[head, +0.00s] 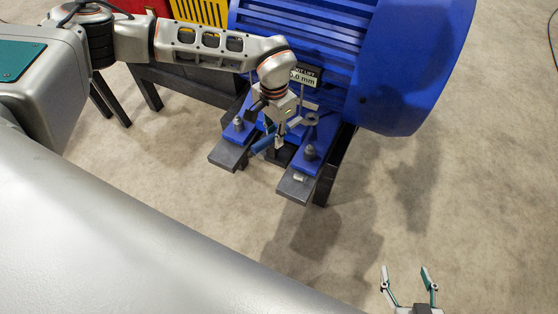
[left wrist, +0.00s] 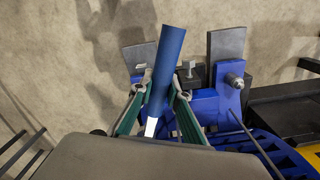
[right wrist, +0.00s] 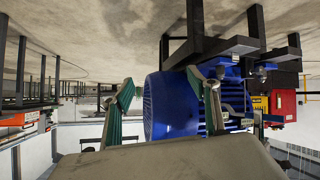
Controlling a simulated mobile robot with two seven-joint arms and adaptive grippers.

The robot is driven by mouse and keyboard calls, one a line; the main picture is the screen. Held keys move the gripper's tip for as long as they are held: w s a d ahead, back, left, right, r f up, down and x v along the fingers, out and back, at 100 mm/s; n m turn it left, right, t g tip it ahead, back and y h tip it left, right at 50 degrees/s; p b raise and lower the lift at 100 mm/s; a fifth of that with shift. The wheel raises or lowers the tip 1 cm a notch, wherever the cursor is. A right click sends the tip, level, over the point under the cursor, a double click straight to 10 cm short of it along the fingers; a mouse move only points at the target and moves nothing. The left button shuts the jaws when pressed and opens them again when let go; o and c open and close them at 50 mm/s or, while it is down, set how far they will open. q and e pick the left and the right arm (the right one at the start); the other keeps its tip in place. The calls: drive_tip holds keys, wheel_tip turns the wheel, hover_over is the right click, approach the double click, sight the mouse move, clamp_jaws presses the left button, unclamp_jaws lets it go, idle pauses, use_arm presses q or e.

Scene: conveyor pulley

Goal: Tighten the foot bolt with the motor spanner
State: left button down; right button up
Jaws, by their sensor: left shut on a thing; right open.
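My left gripper (head: 280,136) is shut on the motor spanner's blue handle (head: 262,144), just in front of the blue motor (head: 300,35) and between its two front feet. In the left wrist view the blue handle (left wrist: 169,62) stands between the fingers, with a bright metal shank below. A grey ring-like end (head: 312,118) shows above the right foot; I cannot tell whether it touches a bolt. One foot bolt (head: 310,152) is on the right foot, another (head: 238,123) on the left foot. My right gripper (head: 408,280) is open and empty, away from the motor.
Dark rails (head: 297,188) carry the motor feet and stick out towards me. A label plate (head: 306,76) is on the motor. A yellow slotted guard (head: 202,12) and a red part (head: 135,8) stand behind my left arm. The floor at right is clear.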

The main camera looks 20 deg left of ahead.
use_arm(q)
wheel_tip(320, 180, down, 10)
drive_tip(key=m+b, duration=0.1)
drive_tip(key=b, duration=0.1)
drive_tip(key=shift+s, duration=0.2)
use_arm(e)
drive_tip(key=f, duration=0.1)
drive_tip(key=s+f, duration=0.1)
drive_tip(key=f, duration=0.1)
drive_tip(key=shift+s+a+f, duration=0.1)
drive_tip(key=shift+s+f, duration=0.1)
drive_tip(key=shift+f, duration=0.05)
use_arm(q)
drive_tip(key=shift+r, duration=0.1)
use_arm(e)
drive_tip(key=shift+r, duration=0.1)
use_arm(q)
drive_tip(key=s+d+f+n+p, duration=0.1)
drive_tip(key=s+d+n+p, duration=0.1)
drive_tip(key=d+n, duration=0.5)
drive_tip(key=shift+d+p, duration=0.55)
drive_tip(key=shift+d, duration=0.5)
use_arm(e)
drive_tip(key=shift+s+d+g, duration=0.4)
drive_tip(key=shift+s, duration=0.05)
drive_tip(key=shift+r, duration=0.15)
use_arm(q)
drive_tip(key=shift+f, duration=0.1)
use_arm(e)
drive_tip(key=shift+w, duration=0.1)
